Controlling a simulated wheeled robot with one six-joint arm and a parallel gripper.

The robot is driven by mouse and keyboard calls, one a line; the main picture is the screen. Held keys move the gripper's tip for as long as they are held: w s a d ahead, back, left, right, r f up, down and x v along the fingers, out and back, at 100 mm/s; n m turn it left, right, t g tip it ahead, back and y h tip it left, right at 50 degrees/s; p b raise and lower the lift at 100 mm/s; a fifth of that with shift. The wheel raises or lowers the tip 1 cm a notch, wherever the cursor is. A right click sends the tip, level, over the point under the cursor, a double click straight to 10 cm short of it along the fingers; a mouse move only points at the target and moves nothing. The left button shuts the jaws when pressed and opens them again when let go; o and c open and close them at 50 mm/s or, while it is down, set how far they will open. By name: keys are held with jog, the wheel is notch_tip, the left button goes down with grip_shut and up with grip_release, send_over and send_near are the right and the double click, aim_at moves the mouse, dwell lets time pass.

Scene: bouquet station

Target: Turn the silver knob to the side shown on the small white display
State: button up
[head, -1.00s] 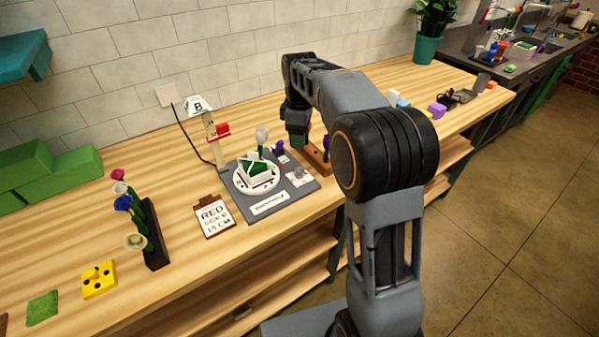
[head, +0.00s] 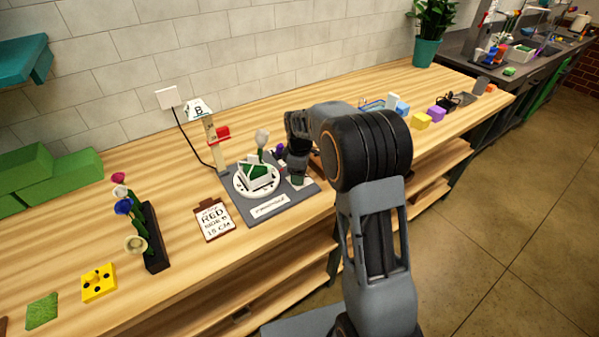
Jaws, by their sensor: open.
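The small white display (head: 199,109) stands on top of a post at the back of the grey board and shows the letter B. The silver knob is at the right part of the grey board (head: 243,207); my gripper covers it, and only a pale patch of its plate (head: 302,184) shows. My gripper (head: 296,176) points down, open, low over this spot. I cannot tell whether its fingers are around the knob or touch it. A round white turntable (head: 241,188) with a green and white piece on it sits left of my gripper.
A clipboard (head: 214,220) reading "RED SIDE B 15 CM" lies left of the board. A black flower rack (head: 151,238) is farther left. Colored blocks (head: 421,121) lie to the right. The front table strip is clear.

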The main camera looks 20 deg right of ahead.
jog(key=c, duration=0.9)
jog(key=shift+m, duration=0.3)
